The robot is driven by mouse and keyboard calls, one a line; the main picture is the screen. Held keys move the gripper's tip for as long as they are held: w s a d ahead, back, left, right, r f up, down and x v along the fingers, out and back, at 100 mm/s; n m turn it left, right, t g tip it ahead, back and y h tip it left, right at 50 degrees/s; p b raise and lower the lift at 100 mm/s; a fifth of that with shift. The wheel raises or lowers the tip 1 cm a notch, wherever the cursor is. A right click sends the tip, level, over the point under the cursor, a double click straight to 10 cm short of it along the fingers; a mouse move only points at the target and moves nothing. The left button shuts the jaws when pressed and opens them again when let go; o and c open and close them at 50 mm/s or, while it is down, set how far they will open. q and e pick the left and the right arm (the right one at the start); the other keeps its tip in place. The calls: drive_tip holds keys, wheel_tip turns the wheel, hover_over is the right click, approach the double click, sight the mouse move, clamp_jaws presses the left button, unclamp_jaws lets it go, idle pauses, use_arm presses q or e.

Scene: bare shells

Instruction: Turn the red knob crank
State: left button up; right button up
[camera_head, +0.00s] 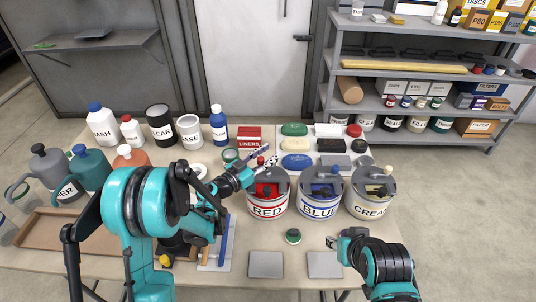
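The can labelled RED (268,210) stands on the table, with a crank on its lid. The crank's small red knob (261,160) shows at the top left of the can. My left gripper (265,157) reaches in from the left at the knob, its two fingers spread on either side of it. I cannot tell whether they touch the knob. The gripper hides part of the crank. My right gripper (332,242) is low over the front of the table, away from the RED can, by a grey square plate; its finger opening is too small to read.
The BLUE can (320,209) and CREAM can (370,207) stand to the right of the RED can. Brushes and sponges lie behind. A green-topped round item (293,236) and grey plates (266,264) lie in front. Bottles and jugs crowd the left.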

sight(258, 161)
use_arm(q)
drive_tip(key=v, duration=0.7)
drive_tip(key=shift+s+a, duration=0.2)
